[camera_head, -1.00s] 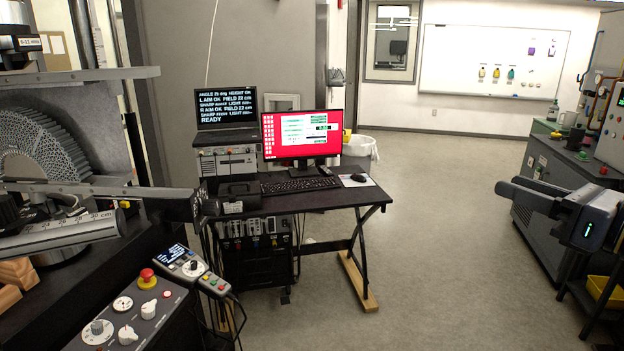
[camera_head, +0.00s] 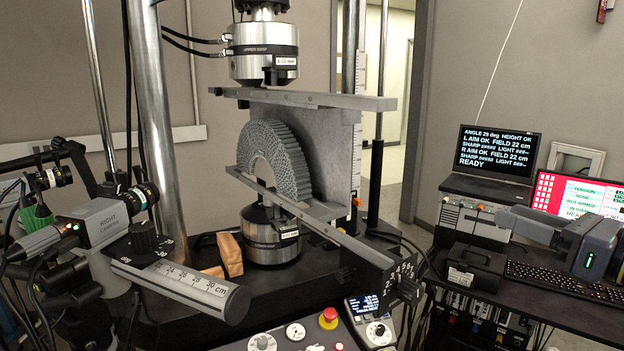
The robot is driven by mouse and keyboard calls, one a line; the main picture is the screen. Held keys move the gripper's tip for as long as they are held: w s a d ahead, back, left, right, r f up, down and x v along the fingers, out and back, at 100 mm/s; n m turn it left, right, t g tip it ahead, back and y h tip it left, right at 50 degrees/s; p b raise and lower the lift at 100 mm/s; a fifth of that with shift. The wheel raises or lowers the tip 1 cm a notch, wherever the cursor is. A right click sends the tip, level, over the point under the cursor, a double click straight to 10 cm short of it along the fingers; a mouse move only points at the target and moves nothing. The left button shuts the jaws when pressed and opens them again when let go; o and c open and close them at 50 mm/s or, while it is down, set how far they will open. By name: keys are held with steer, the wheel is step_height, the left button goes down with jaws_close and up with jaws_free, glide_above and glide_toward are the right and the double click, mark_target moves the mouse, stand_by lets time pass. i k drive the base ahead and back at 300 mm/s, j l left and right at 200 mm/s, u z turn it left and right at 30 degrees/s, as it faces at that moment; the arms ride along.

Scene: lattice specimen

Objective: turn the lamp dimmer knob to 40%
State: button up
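A black knob (camera_head: 408,290) sits at the near end of a grey bar (camera_head: 310,213), beside a dark plate (camera_head: 396,272) with pale scale marks. The frames do not make clear which knob is the lamp dimmer, and the settings are too small to read.
A honeycomb half-ring specimen (camera_head: 275,160) stands between the press heads. A control panel (camera_head: 290,340) with a red button (camera_head: 328,318) lies at the front. A laptop (camera_head: 492,155) reads READY.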

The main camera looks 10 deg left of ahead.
mark_target(118, 188)
steer(key=i+u, duration=0.2)
steer(key=u, duration=0.25)
steer(key=i+l+u, duration=0.1)
steer(key=u, duration=0.4)
steer(key=i+l+u, duration=0.15)
steer(key=u, duration=0.3)
steer(key=i+l+u, duration=0.15)
steer(key=u, duration=0.35)
steer(key=i+l+u, duration=0.2)
steer(key=u, duration=0.15)
steer(key=i+l+u, duration=0.15)
steer(key=l+u, duration=0.2)
steer(key=i+l+u, duration=0.1)
steer(key=l+u, duration=0.3)
